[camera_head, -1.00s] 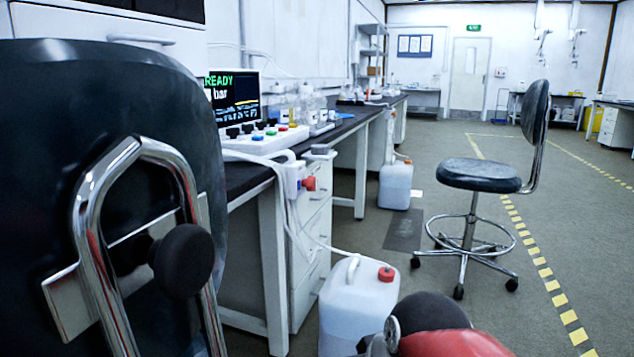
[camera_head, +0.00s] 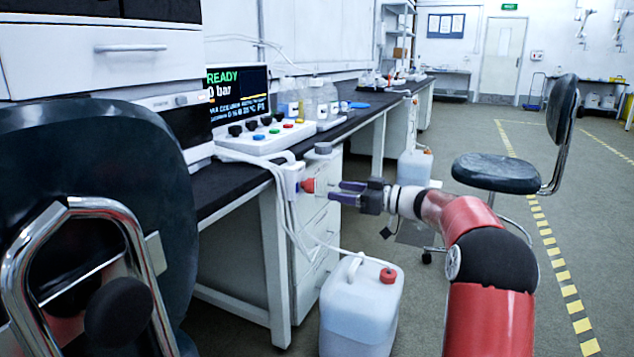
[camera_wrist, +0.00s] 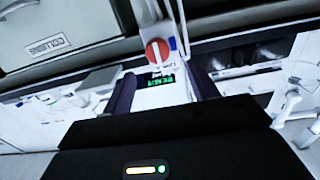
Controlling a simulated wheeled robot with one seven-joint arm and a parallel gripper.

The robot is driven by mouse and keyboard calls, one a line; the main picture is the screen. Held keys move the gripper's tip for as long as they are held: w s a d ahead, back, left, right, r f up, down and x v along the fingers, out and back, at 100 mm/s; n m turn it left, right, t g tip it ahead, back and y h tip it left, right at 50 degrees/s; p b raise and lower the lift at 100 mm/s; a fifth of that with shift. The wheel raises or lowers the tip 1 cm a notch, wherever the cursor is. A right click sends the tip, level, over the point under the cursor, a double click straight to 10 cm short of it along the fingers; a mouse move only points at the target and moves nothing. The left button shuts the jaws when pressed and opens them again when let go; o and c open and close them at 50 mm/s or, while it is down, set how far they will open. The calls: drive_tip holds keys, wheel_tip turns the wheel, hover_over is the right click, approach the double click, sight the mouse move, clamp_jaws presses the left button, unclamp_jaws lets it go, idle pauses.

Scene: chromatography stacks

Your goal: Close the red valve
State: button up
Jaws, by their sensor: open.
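The red valve (camera_head: 309,185) is a small red knob on a white fitting at the front edge of the bench, above the drawers. In the wrist view the red valve (camera_wrist: 157,51) is a round red knob with a pale bar across it. It lies ahead of my fingers, near the middle. My gripper (camera_head: 338,191) is open, its two dark purple fingers pointing left at the valve from a short distance. In the wrist view the fingers of my gripper (camera_wrist: 160,88) stand apart with a small green display between them. I see no contact with the knob.
A white jug (camera_head: 360,310) with a red cap stands on the floor below the valve, a tube running to it. A black chair back (camera_head: 90,190) fills the left foreground. A stool (camera_head: 497,172) stands at right. Tubes (camera_head: 287,220) hang beside the valve.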

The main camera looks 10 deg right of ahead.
sight(315, 185)
drive_tip(key=p+x, duration=0.1)
drive_tip(key=x, duration=0.6)
drive_tip(key=shift+w+a+r, duration=0.1)
drive_tip(key=shift+w+a, duration=0.05)
drive_tip(key=shift+w, duration=0.25)
drive_tip(key=c, duration=1)
